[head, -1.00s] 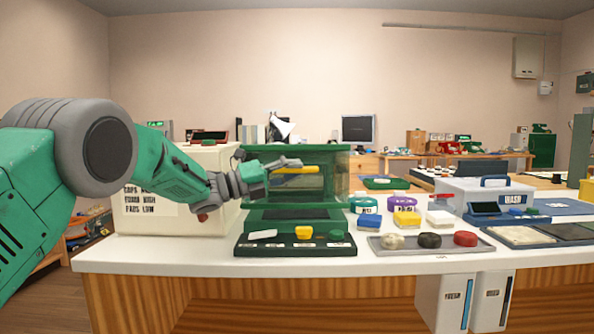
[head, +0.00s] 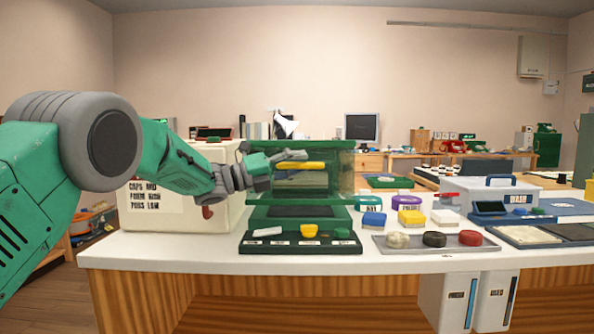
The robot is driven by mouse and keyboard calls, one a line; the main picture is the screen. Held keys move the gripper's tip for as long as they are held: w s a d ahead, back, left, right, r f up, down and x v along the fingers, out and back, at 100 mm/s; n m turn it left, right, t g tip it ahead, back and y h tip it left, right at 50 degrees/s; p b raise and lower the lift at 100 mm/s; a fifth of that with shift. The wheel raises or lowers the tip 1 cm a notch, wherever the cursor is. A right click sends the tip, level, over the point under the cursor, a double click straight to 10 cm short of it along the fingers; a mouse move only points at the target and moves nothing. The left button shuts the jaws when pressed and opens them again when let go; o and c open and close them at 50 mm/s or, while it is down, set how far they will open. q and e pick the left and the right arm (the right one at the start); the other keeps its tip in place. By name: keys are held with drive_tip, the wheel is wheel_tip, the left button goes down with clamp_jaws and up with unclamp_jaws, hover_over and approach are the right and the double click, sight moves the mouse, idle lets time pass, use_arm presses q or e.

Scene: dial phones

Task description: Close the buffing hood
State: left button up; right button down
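The buffing hood (head: 335,170) is a green box with a see-through front, standing on the white bench left of centre in the head view. A yellow bar (head: 300,165) lies across its front, seemingly its handle. My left gripper (head: 290,156) reaches in from the left, with a grey finger at or just above the bar's left part. I cannot tell whether it touches the bar, or how far the fingers are apart. A dark green tray (head: 256,247) with small white, yellow and green pieces is in front of the hood. My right gripper is not in view.
A cream box with black lettering (head: 160,207) stands left of the hood, behind my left arm. To the right are coloured blocks, a grey tray (head: 395,250) with round pads, and a white lidded case (head: 475,187). Bare white bench runs along the front edge.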

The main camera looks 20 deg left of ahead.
use_arm(q)
drive_tip(key=r, duration=0.8)
drive_tip(key=shift+w+a+r, duration=0.1)
drive_tip(key=shift+a+r, duration=0.2)
drive_tip(key=shift+a, duration=0.1)
drive_tip(key=shift+s+r, duration=0.2)
drive_tip(key=shift+b+v, duration=1)
drive_tip(key=shift+v, duration=0.45)
drive_tip(key=v, duration=1.3)
drive_tip(key=shift+b, duration=0.45)
